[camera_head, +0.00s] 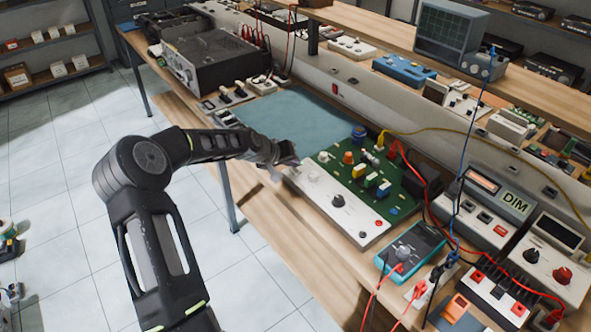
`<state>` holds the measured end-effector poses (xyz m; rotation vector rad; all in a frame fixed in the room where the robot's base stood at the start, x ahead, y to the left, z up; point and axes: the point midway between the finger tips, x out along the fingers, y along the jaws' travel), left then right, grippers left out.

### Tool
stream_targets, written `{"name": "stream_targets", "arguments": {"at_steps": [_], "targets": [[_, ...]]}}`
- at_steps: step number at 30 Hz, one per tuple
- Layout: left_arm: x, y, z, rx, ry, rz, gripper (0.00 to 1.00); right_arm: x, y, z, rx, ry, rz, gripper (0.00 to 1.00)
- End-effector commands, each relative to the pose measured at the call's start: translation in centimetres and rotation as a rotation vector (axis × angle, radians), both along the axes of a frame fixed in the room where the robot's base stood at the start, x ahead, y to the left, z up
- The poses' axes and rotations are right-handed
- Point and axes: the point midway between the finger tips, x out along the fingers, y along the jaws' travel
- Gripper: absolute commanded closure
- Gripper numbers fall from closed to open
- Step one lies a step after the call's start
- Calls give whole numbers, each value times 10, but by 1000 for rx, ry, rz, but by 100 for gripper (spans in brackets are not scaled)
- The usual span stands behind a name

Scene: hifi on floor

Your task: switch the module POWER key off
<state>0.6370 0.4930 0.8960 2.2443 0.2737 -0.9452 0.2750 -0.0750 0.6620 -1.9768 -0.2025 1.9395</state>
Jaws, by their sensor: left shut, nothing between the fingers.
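The module is a green circuit board (402,190) with colourful parts and a white front panel (318,190) on the wooden bench. The panel carries a dark knob and a red button toward its right end. Small pale controls show near its left end, too small to tell which is the POWER key or how it is set. My left gripper (290,160) is shut and empty at the panel's left end. It hides part of that end, and I cannot tell whether it touches. My right gripper is not in view.
A blue-green mat (290,118) lies behind the gripper, mostly clear. A teal meter (411,250) with red leads stands right of the module. A power supply labelled DIM (480,205) and loose cables crowd the right. A black amplifier (208,60) stands at the back left.

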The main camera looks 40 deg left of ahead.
Motion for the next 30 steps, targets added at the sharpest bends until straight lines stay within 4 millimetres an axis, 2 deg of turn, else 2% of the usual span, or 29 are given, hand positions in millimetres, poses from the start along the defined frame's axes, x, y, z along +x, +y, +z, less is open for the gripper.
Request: {"name": "stream_targets", "arguments": {"at_steps": [8, 30], "targets": [[0, 0, -9, -1, 0, 1, 100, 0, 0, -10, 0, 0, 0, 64], [0, 0, 1, 0, 1, -1, 100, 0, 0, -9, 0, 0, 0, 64]]}}
